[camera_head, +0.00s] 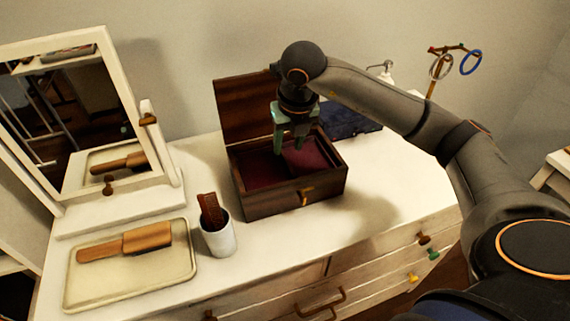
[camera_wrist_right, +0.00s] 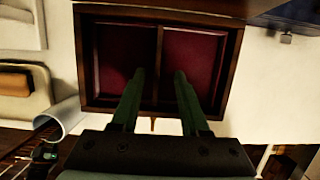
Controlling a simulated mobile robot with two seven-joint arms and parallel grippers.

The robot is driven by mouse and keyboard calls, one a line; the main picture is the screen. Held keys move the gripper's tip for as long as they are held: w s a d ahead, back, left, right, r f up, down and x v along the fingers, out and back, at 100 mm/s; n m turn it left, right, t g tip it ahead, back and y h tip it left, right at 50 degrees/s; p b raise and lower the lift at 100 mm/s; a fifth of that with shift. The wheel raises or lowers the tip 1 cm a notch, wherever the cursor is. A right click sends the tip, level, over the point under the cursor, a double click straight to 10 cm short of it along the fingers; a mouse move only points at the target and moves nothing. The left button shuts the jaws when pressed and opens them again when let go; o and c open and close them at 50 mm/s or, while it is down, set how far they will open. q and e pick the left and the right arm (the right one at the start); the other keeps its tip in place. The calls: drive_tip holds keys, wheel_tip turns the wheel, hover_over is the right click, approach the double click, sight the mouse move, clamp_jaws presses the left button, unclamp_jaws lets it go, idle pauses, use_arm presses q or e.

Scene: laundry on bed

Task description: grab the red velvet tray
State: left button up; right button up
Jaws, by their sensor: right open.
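The red velvet tray (camera_head: 306,157) lies inside an open dark wooden box (camera_head: 297,200) on the white dresser. In the right wrist view the red velvet (camera_wrist_right: 195,62) shows as two compartments with a thin divider between them. My left gripper is in neither view.
The box lid (camera_head: 240,105) stands open at the back. A white cup (camera_head: 219,238) holding a brown comb and a pale tray (camera_head: 75,292) with a wooden brush (camera_head: 146,238) stand left. A mirror (camera_head: 75,125) is behind them.

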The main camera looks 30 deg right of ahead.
sight(285, 158)
drive_tip(key=x, duration=0.4)
drive_tip(key=shift+s+a+f, duration=0.2)
drive_tip(key=shift+a+f, duration=0.05)
drive_tip(key=shift+f, duration=0.1)
drive_tip(key=shift+c, duration=0.2)
clamp_jaws()
drive_tip(key=shift+r, duration=0.1)
idle(0.8)
